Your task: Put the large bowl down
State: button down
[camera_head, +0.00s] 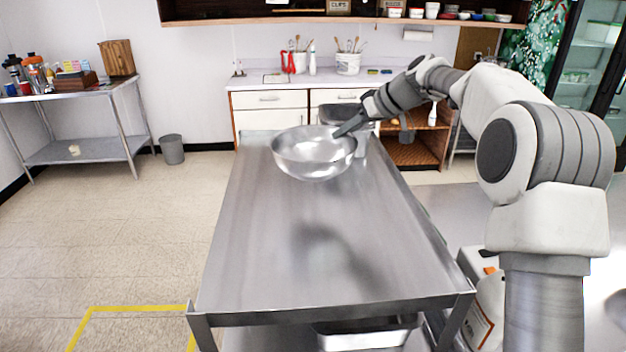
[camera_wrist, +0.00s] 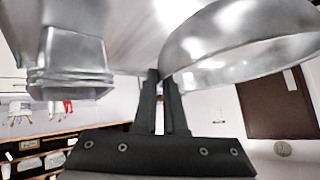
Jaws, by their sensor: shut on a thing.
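The large bowl (camera_head: 312,155) is shiny metal and shows over the far half of the steel table (camera_head: 300,270). My gripper (camera_head: 350,127) is shut on the bowl's right rim. In the wrist view the fingers (camera_wrist: 160,82) meet at the rim of the bowl (camera_wrist: 235,45), which fills the upper right. A dark shadow lies on the table nearer to me, apart from the bowl, so the bowl seems to be held above the top. The exact gap under it is hard to tell.
A metal container (camera_head: 342,112) stands behind the bowl at the table's far end; a metal vessel (camera_wrist: 70,60) also shows left in the wrist view. The table's near and middle parts are clear. A counter (camera_head: 270,100) with utensils stands beyond, and a side table (camera_head: 75,95) at left.

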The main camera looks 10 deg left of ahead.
aim_at(312, 158)
jog(key=s+a+f, duration=0.1)
jog(key=a, duration=0.1)
jog(key=s+a+f, duration=0.4)
jog(key=shift+s+a, duration=0.15)
jog(key=shift+a, duration=0.2)
jog(key=shift+s+a+f, duration=0.1)
jog(key=shift+f, duration=2)
jog(key=shift+f+b, duration=0.2)
jog(key=shift+b, duration=0.1)
jog(key=c, duration=1)
grip_release()
jog(key=shift+r, duration=0.1)
